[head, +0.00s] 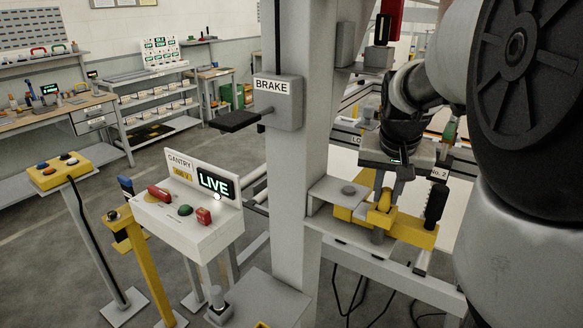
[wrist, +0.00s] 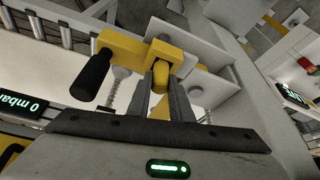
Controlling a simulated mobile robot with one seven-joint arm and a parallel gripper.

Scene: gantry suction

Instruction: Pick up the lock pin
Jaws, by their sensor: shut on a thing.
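The lock pin shows as a small rounded yellow piece (head: 383,203) at the yellow bracket (head: 418,233) beside the grey column. It also shows in the wrist view (wrist: 161,74). My gripper (head: 386,189) points down onto it. In the wrist view the two dark fingers (wrist: 161,84) stand on either side of the yellow piece and are closed on it. The pin's lower part is hidden by the fingers and bracket, so I cannot tell how deep it sits. The bracket also bears a black handle (head: 435,204), upright beside my gripper.
The grey column (head: 297,190) carries a BRAKE box (head: 278,102) with a dark lever and a small shelf (head: 337,191) close to my gripper. A white gantry console (head: 190,215) reads LIVE. In the wrist view a display (wrist: 22,104) reads 0 mbar.

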